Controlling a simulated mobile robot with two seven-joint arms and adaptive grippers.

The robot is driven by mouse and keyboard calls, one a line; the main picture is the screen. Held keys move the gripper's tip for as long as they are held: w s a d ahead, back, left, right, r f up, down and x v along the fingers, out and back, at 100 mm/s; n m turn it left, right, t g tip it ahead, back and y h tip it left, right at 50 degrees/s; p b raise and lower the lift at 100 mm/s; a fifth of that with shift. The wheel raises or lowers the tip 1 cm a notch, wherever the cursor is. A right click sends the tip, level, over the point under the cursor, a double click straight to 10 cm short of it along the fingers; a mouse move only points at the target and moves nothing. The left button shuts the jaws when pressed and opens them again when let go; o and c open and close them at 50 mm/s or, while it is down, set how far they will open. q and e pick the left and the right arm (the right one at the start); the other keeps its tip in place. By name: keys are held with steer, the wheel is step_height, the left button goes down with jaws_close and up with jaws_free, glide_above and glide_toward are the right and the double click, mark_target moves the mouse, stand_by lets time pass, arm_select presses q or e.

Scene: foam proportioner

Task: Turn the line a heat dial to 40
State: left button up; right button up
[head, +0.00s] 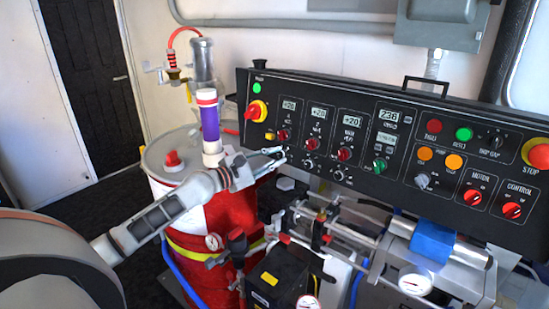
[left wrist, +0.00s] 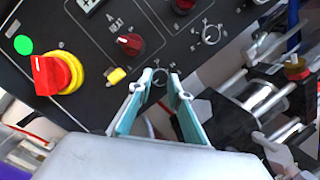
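On the black panel, a red dial (head: 284,134) sits under the leftmost small display (head: 290,105); the lettering is too small to read surely. In the left wrist view a red dial (left wrist: 130,44) sits beside lettering that starts with A; I take it as the line A heat dial. My left gripper (head: 276,156) is in front of the panel, below that dial. In the left wrist view its two fingers (left wrist: 160,79) stand apart, with a small ring-shaped knob (left wrist: 160,76) showing between their tips. Whether they touch it I cannot tell. My right gripper is not in view.
A red-and-yellow switch (head: 257,111) and a yellow piece (left wrist: 117,76) are near the dial. More red dials (head: 315,143) continue rightward. A red drum (head: 235,207) with a purple cylinder (head: 209,118) stands left; pipework (head: 350,235) lies below the panel.

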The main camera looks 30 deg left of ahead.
arm_select(q)
jaws_close()
